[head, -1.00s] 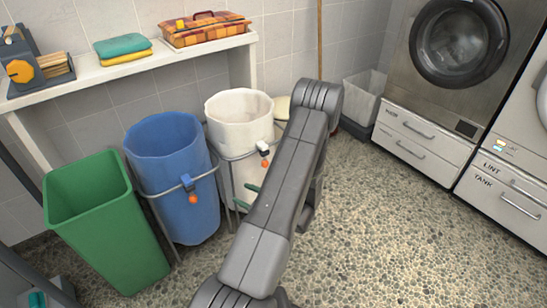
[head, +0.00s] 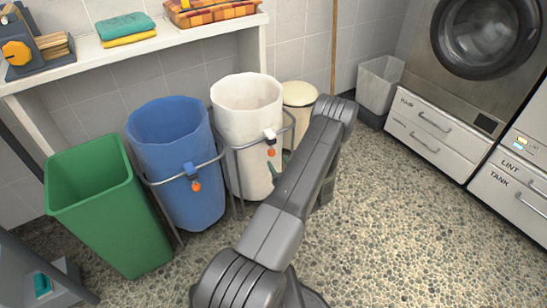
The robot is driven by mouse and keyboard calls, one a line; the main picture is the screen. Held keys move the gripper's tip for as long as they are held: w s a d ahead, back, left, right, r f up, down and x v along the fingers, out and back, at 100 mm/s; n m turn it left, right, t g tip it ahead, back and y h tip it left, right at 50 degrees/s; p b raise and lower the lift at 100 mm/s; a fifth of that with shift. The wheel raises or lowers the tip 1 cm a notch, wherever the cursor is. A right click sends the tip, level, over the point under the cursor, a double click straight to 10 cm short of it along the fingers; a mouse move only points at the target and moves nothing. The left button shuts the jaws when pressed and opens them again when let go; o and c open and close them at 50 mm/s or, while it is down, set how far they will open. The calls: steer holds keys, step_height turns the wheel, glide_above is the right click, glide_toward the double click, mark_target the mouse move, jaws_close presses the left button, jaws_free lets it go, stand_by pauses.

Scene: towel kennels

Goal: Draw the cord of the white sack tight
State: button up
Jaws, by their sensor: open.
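The white sack (head: 246,122) hangs in a metal frame, upright, with its round mouth wide open. On its front a white cord lock (head: 270,134) sits at the frame's ring, with an orange bead (head: 271,152) hanging below it. My gripper (head: 274,171) is mostly hidden behind my grey arm.
A blue sack (head: 180,160) with its own orange bead (head: 196,187) stands left of the white one. A green bin (head: 110,215) is further left. A cream lidded bin (head: 298,97) stands behind my arm. The speckled floor (head: 400,220) to the right is free.

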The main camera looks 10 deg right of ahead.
mark_target(273, 155)
steer(key=shift+w+a+b, duration=0.1)
steer(key=shift+w+a, duration=0.1)
steer(key=shift+w, duration=0.7)
steer(key=shift+w+a+b, duration=0.15)
steer(key=shift+w, duration=0.75)
steer(key=shift+w+a+b, duration=0.1)
steer(key=shift+w+a, duration=0.1)
steer(key=shift+w, duration=0.7)
jaws_close()
steer(key=shift+f, duration=0.1)
